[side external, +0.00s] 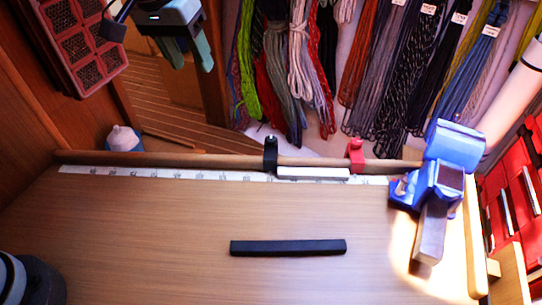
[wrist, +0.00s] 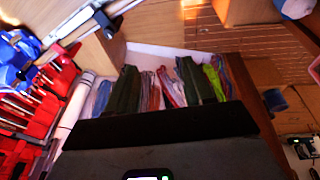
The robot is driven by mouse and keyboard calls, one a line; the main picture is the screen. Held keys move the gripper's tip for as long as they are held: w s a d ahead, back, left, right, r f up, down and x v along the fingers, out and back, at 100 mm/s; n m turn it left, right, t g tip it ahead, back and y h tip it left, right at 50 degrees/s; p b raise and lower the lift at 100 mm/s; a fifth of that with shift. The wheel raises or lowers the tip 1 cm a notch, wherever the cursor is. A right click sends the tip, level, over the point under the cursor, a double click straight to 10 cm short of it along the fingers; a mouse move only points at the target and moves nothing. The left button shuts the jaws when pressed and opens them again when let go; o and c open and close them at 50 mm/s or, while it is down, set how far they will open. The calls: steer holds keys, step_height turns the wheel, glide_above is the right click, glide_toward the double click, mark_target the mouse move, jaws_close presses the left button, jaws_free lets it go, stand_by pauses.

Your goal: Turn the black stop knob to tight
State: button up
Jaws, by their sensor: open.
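The black stop (side external: 270,155) stands upright on the rail at the back of the bench, with its small black stop knob (side external: 270,139) at the top. Whether the knob is tight or loose cannot be told. A red stop (side external: 356,152) stands farther right on the same rail. A pale bar (side external: 313,173) lies along the rail between them. My gripper (side external: 187,54) is at the upper left, up and left of the black stop and well apart from it. Its two teal fingers are spread with nothing between them. I cannot make out the stop in the wrist view.
A black bar (side external: 288,247) lies on the wooden bench (side external: 150,235). A blue vise (side external: 440,180) is at the right end. Coiled lines (side external: 300,70) hang behind the rail. A red rack (side external: 75,45) is at upper left.

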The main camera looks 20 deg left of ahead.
steer(key=w+d+f+g, duration=0.2)
steer(key=w+d, duration=0.1)
steer(key=d, duration=0.4)
glide_toward(271, 138)
steer(key=shift+g+y, duration=0.4)
steer(key=f, duration=0.8)
steer(key=shift+w+d+f, duration=0.25)
steer(key=shift+w+d, duration=0.05)
steer(key=shift+d, duration=0.1)
jaws_close()
